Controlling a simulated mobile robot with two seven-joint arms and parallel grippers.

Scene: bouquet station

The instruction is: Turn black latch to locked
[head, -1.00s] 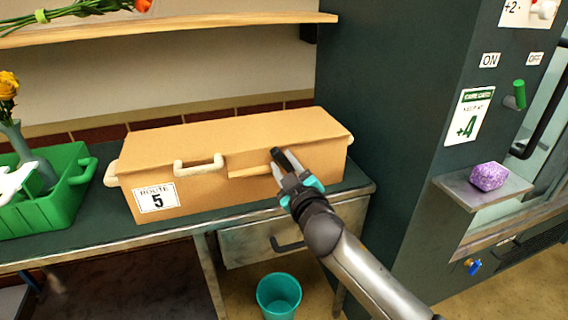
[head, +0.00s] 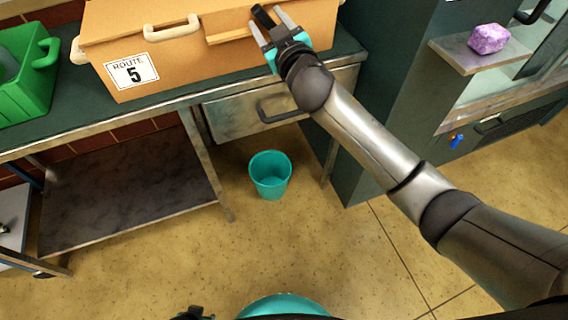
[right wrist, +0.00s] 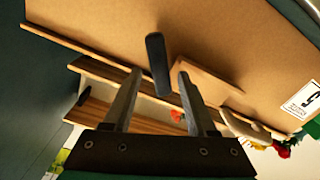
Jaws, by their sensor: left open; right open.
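The black latch (head: 262,15) is a short dark bar on the front of the tan Route 5 box (head: 200,50). In the right wrist view the latch (right wrist: 157,62) stands close to upright and a little tilted between my finger lines. My right gripper (head: 270,23) is open at the box front, one finger on each side of the latch. I cannot tell whether either finger touches it. The latch's mount on the box is not clear. My left gripper (head: 192,313) shows only as a dark bit at the bottom edge, far from the box.
The box stands on a dark-topped bench with a drawer (head: 255,108) below. A green crate (head: 30,90) is at the left. A teal bin (head: 270,174) stands on the open floor. A shelf with a purple block (head: 488,39) is at the right.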

